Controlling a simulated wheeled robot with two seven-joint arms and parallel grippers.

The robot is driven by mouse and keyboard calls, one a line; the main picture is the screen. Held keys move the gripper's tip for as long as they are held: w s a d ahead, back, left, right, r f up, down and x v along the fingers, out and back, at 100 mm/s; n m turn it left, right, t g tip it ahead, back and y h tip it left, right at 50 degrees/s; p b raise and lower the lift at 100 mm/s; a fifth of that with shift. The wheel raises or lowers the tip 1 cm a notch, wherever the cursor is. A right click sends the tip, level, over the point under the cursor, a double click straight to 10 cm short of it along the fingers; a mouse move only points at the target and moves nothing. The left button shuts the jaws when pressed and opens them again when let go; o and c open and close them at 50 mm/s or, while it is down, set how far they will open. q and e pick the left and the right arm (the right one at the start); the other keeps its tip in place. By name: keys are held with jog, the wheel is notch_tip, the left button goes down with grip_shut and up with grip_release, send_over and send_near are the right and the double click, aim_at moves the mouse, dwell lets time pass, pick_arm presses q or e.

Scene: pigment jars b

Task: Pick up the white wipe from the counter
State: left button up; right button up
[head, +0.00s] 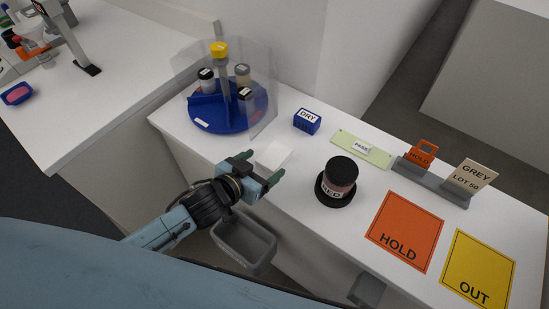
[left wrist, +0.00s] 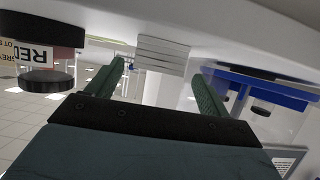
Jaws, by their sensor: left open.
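The white wipe (head: 274,153) lies on the white counter, left of the black-lidded RED jar (head: 341,175) and in front of the blue round carousel (head: 225,110). In the left wrist view it shows as a flat, layered white stack (left wrist: 163,55) at the far end of the space between the fingers. My left gripper (head: 264,168) is open and empty at the counter's front edge, its green fingers pointing at the wipe. I cannot tell whether the fingertips touch it. My right gripper is not in view.
The RED jar also shows at the left of the wrist view (left wrist: 52,55). A blue DRY block (head: 307,122) stands behind the wipe. An orange HOLD mat (head: 405,228) and yellow OUT mat (head: 478,268) lie right. A grey bin (head: 245,243) is below the counter's front edge.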

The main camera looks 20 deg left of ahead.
aim_at(269, 160)
pick_arm(q)
jog(key=shift+x, duration=3.15)
jog(key=shift+s+d+r, duration=0.1)
jog(key=shift+d, duration=0.05)
jog(key=c, duration=1.1)
